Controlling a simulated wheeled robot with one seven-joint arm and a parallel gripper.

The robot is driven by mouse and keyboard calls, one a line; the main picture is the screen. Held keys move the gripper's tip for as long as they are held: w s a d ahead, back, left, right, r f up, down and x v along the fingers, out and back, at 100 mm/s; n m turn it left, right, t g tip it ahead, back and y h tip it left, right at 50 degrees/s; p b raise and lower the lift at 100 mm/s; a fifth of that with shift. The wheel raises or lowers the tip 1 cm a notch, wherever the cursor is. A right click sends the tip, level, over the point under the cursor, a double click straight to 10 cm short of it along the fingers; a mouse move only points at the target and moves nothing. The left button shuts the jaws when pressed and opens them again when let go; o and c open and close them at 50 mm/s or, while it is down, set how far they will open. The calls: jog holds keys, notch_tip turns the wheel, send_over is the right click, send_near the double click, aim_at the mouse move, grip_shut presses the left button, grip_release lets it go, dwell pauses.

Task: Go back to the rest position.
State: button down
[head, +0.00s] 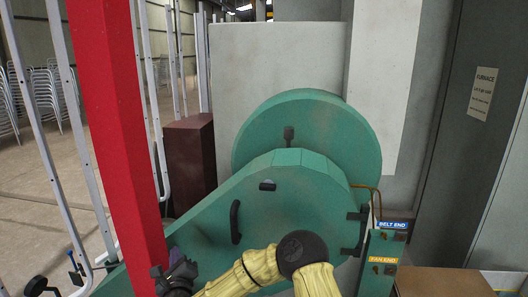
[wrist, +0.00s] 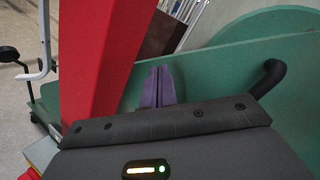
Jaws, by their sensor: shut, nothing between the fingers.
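My gripper (head: 177,258) is at the lower left of the head view, just right of the red post's foot. Its purple fingers show in the wrist view (wrist: 158,88) and are shut together with nothing between them. They point toward the green machine guard (head: 285,205), close in front of its face. I cannot tell whether they touch it. My yellow-sleeved arm reaches in from the bottom of the head view. The red post (head: 113,130) stands close to the left of the gripper, and it fills the left of the wrist view (wrist: 100,60).
A black handle (head: 235,221) sticks out of the guard, right of the gripper. A brown box (head: 190,157) and metal tube frames (head: 52,140) stand at left.

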jog(key=s+d+f+n+g, duration=0.1)
jog(key=s+d+n+g, duration=0.15)
jog(key=d+n, duration=0.4)
jog(key=s+d+f+n+g+h, duration=0.1)
jog(key=d+f+n+g, duration=0.1)
jog(key=d+n+g, duration=0.35)
jog(key=s+d+f+n+g, duration=0.1)
jog(key=s+d+n, duration=0.1)
jog(key=d+n, duration=0.55)
jog(key=s+d+r+n+g+h, duration=0.1)
jog(key=s+d+n+g+h, duration=0.3)
jog(key=s+d, duration=1.4)
jog(key=d+g+h, duration=0.1)
jog(key=d+g, duration=0.1)
jog(key=d, duration=0.1)
jog(key=shift+d+n, duration=0.2)
jog(key=shift+n, duration=0.15)
